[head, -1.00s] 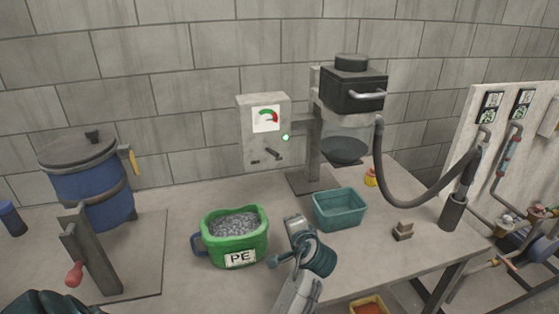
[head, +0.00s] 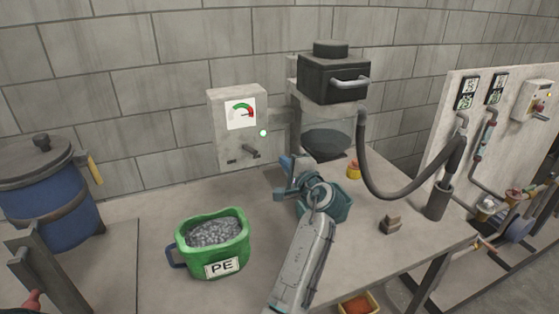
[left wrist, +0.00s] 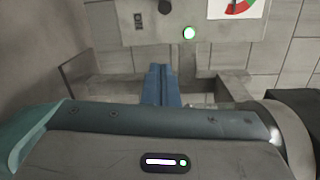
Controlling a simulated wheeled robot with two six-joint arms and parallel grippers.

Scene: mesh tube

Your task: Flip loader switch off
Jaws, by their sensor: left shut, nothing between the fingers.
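The grey loader control box (head: 238,127) is mounted in front of the block wall, with a red-and-green gauge (head: 241,113) and a lit green lamp (head: 263,133). Its dark switch lever (head: 251,152) sticks out low on the front. My left gripper (head: 287,163) is shut and empty, to the right of the lever and apart from it. In the left wrist view its blue fingers (left wrist: 160,72) point at the box, below the lit lamp (left wrist: 189,33). A dark knob, probably the lever (left wrist: 165,6), is cut by the top edge. My right gripper is not in view.
A blue drum (head: 50,205) is at left.

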